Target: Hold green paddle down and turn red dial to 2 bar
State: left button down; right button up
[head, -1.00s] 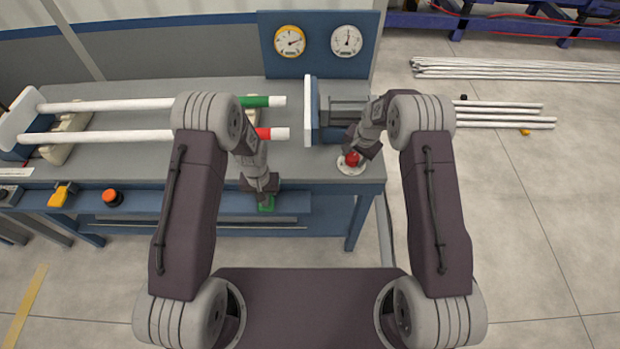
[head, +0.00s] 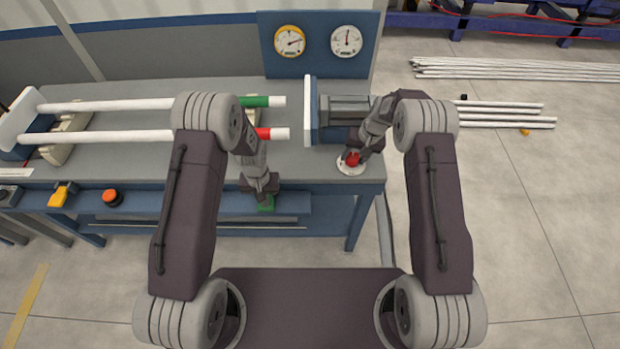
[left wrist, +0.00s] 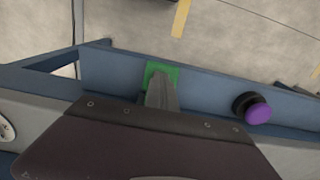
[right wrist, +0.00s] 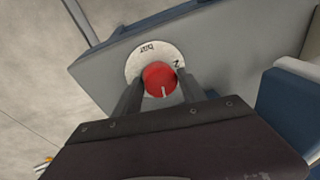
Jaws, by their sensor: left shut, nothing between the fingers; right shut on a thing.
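The green paddle (head: 267,204) is on the blue front rail of the bench. My left gripper (head: 264,192) is shut and empty, its tips over the paddle. In the left wrist view the fingertips meet the green paddle (left wrist: 162,72); how far it is pressed I cannot tell. The red dial (head: 352,159) sits on a white printed disc at the bench's right end. My right gripper (head: 358,150) is shut on it. In the right wrist view the fingers flank the red dial (right wrist: 160,78), whose white mark points down in the picture. A "2" shows right of it.
Two gauges, yellow-rimmed (head: 289,41) and white (head: 346,41), stand on a blue panel. White pipes with a green end (head: 255,101) and a red end (head: 272,134) lie left. A yellow control (head: 62,194) and orange button (head: 112,197) sit along the front rail.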

jog(key=shift+a+n, duration=0.25)
jog(key=shift+n, duration=0.25)
pick_arm(q)
jog(key=shift+r, duration=2)
pick_arm(e)
jog(key=o, duration=0.9)
jog(key=shift+f, duration=0.1)
pick_arm(q)
jog(key=shift+a, duration=0.1)
pick_arm(e)
jog(key=shift+o, duration=0.9)
jog(key=shift+a, duration=0.1)
pick_arm(q)
jog(key=shift+w+a+f, duration=0.15)
jog(key=shift+a, duration=0.05)
pick_arm(e)
jog(key=shift+w+a, duration=0.1)
jog(key=shift+a, duration=0.05)
pick_arm(q)
jog(key=shift+d, duration=0.2)
pick_arm(e)
jog(key=shift+d, duration=0.25)
